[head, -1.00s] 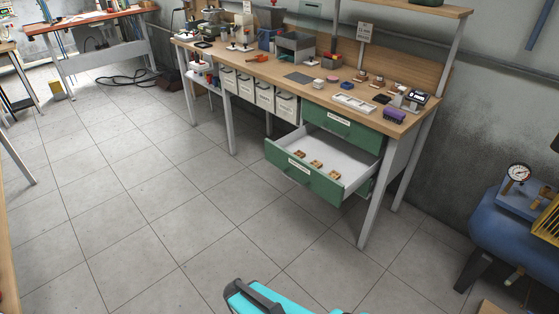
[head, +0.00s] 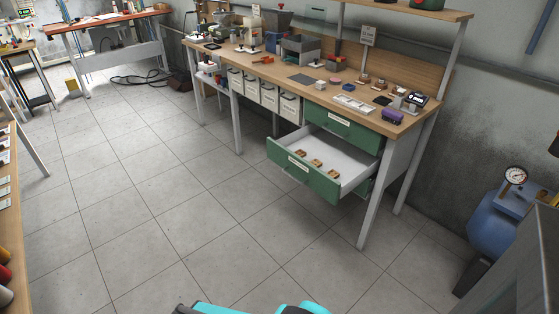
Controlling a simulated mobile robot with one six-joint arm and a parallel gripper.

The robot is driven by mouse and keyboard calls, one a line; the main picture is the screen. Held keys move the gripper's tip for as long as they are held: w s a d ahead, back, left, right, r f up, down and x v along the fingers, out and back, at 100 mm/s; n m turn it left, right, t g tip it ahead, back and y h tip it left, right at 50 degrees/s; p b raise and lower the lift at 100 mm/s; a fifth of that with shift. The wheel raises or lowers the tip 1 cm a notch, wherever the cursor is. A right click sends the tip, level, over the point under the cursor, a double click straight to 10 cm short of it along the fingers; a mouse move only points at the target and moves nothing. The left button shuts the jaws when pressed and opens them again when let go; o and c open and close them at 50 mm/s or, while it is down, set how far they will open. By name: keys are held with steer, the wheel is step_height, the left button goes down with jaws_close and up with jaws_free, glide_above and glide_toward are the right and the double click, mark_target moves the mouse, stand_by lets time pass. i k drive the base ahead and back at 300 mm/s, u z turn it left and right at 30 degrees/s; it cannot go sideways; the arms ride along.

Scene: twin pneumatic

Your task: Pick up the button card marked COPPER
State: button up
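No card marked COPPER can be read at this distance. The open green drawer (head: 318,188) of the workbench holds three small brown card-like pieces in a row: one at the left (head: 301,153), one in the middle (head: 316,163), one at the right (head: 333,174). Their markings are too small to read. Similar small brown pieces (head: 364,79) stand on the bench top near a sign. My gripper is not in view; only teal parts of my own body show at the bottom edge.
The wooden workbench (head: 290,88) carries tools, trays and a purple object (head: 392,116). The closed green drawer (head: 342,125) sits above the open one. A blue tank with a gauge (head: 495,225) and a grey surface (head: 520,265) are at the right. The tiled floor (head: 190,210) in front is clear.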

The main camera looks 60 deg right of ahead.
mark_target(300, 153)
steer(key=z, duration=0.1)
steer(key=k, duration=0.25)
steer(key=u, duration=2.3)
steer(key=k, duration=1.85)
steer(key=z, duration=0.05)
